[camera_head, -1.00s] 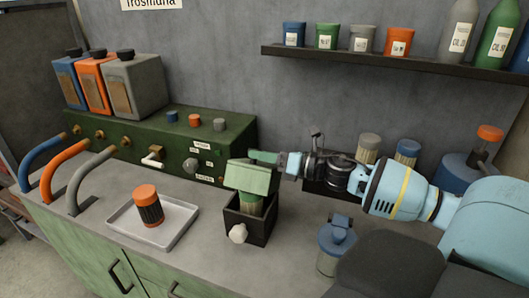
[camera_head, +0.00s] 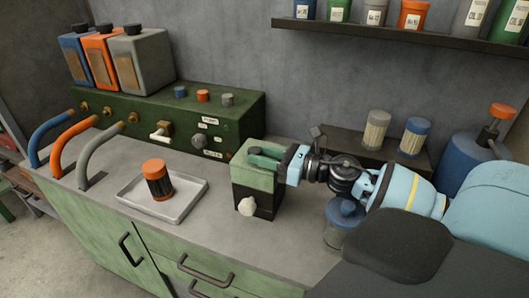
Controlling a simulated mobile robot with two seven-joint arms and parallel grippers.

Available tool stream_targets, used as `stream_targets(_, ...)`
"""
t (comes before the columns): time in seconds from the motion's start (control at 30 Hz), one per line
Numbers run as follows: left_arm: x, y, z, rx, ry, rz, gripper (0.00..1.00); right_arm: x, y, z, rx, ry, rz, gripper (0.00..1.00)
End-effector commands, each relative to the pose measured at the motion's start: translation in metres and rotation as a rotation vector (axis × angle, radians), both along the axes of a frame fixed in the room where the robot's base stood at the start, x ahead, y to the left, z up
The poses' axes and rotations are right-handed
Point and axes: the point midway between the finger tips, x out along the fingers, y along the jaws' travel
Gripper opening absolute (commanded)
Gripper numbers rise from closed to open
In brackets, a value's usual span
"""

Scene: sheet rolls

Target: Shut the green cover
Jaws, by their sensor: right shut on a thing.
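The green cover (camera_head: 246,174) lies level over the top of a small black box (camera_head: 263,206) on the counter. The box has a pale knob (camera_head: 247,206) on its front. No gap shows between cover and box from here, and the inside of the box is hidden. My right gripper (camera_head: 265,157) reaches in from the right and is shut on the green cover at its top. The exact grip is hard to make out. My left gripper is not in view.
A white tray (camera_head: 195,200) with an orange-capped jar (camera_head: 157,180) stands left of the box. A green control panel (camera_head: 240,120) is behind. A blue-lidded jar (camera_head: 343,226) stands under my right arm. A shelf (camera_head: 400,33) runs above.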

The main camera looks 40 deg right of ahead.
Motion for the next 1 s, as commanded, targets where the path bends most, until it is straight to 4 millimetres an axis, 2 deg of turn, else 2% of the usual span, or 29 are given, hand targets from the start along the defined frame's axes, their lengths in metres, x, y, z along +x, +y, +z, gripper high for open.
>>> stream_targets(0.37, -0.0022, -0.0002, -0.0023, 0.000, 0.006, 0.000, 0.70, -0.0016, 0.0027, -0.0045, 0.002, 0.008, 0.006, 0.00)
stream_targets(0.4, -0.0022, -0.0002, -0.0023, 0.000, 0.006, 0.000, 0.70, -0.0016, 0.0027, -0.0047, 0.003, 0.009, 0.006, 0.37)
stream_targets(0.53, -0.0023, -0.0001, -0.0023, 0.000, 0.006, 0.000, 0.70, -0.0013, 0.0022, -0.0038, 0.002, 0.007, 0.005, 0.54)
stream_targets(0.83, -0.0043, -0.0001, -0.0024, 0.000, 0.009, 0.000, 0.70, -0.0011, 0.0009, -0.0025, 0.001, 0.004, 0.002, 0.54)
stream_targets(1.0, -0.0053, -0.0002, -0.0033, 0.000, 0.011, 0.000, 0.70, -0.0078, -0.0025, -0.0038, 0.004, 0.006, 0.001, 0.54)
